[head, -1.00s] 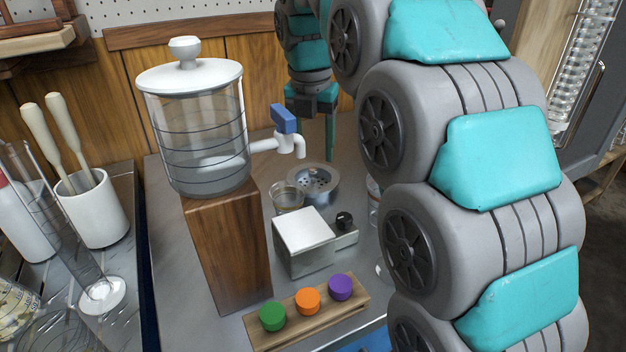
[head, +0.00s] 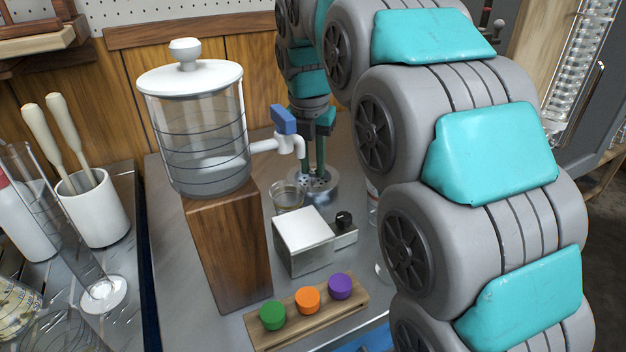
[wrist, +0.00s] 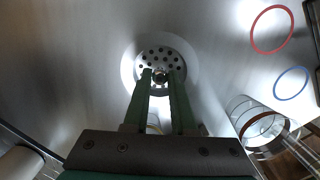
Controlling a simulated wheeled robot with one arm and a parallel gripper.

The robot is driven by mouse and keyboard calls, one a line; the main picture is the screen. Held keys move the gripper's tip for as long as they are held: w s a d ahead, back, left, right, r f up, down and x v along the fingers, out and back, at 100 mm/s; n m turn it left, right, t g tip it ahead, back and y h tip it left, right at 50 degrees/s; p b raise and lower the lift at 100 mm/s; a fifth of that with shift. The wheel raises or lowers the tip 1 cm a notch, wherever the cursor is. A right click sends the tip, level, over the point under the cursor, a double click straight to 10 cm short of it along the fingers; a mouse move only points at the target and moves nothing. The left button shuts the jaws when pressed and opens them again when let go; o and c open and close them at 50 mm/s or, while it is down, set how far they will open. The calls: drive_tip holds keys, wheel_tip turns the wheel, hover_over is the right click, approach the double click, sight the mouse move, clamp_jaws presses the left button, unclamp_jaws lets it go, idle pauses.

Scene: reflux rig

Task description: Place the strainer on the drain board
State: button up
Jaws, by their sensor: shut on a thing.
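The strainer is a round, perforated metal disc (head: 319,184) in a grey round drain fitting on the metal counter, behind the small glass dish. In the wrist view the strainer (wrist: 172,58) has a small centre knob. My gripper (head: 314,172) points down at it, and its green fingers (wrist: 160,76) are shut on the strainer at the knob. The strainer still looks seated in the fitting; I cannot tell if it is raised. A ridged metal surface at the left, probably the drain board (head: 132,215), holds a white cup and glassware.
A lidded glass tank (head: 205,130) with a white, blue-handled tap stands on a wooden block (head: 230,250), left of my gripper. A glass dish (head: 287,197), a white box (head: 302,235) and a strip with coloured caps (head: 308,300) are nearby. A red ring (wrist: 254,40) lies on the metal.

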sight(312, 168)
clamp_jaws()
drive_tip(key=shift+r, duration=0.1)
wheel_tip(312, 168, up, 7)
drive_tip(key=shift+f, duration=0.2)
wheel_tip(312, 168, up, 3)
drive_tip(key=shift+r+p, duration=0.1)
drive_tip(key=shift+p, duration=0.45)
drive_tip(key=shift+s, duration=0.15)
idle(0.5)
